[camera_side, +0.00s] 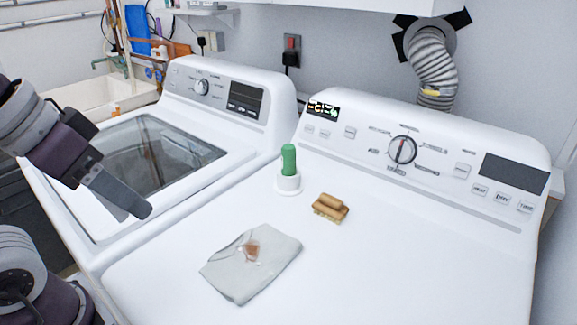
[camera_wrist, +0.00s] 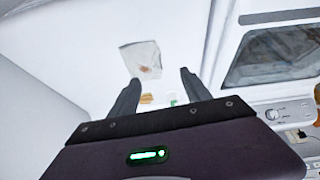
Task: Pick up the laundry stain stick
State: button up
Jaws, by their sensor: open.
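The laundry stain stick looks to be the green stick (camera_side: 289,160) standing upright in a round white holder (camera_side: 288,185) on the right machine's white top, near its control panel. In the wrist view, a small pale, faintly green shape (camera_wrist: 173,101) between the fingers may be it, but it is too small to be sure. My gripper (camera_side: 140,212) is over the left machine's lid, well to the left of the stick and apart from it. The wrist view shows my gripper (camera_wrist: 159,77) with its two fingers spread and nothing held between them.
A wooden brush (camera_side: 331,207) lies right of the stick. A grey cloth with a brown stain (camera_side: 250,265) lies nearer the front. The raised control panel (camera_side: 430,165) stands behind them. The left machine (camera_side: 150,160) has a dark glass lid. The right front top is clear.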

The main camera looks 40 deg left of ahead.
jog(key=w+a+r+n+g+h, duration=0.1)
jog(key=w+r+n, duration=0.2)
jog(key=w, duration=0.2)
jog(key=w+r+n+g+h, duration=0.1)
jog(key=w+r+n, duration=0.15)
jog(key=w, duration=0.25)
jog(key=n+g+y, duration=0.2)
jog(key=n+g, duration=0.1)
jog(key=n, duration=0.6)
send_over(289, 158)
jog(key=w, duration=0.1)
jog(key=f, duration=1.3)
jog(key=shift+w+a, duration=0.15)
jog(key=shift+a, duration=0.25)
notch_tip(289, 158, down, 6)
jog(key=shift+a+f, duration=0.15)
jog(key=shift+f, duration=0.1)
grip_shut()
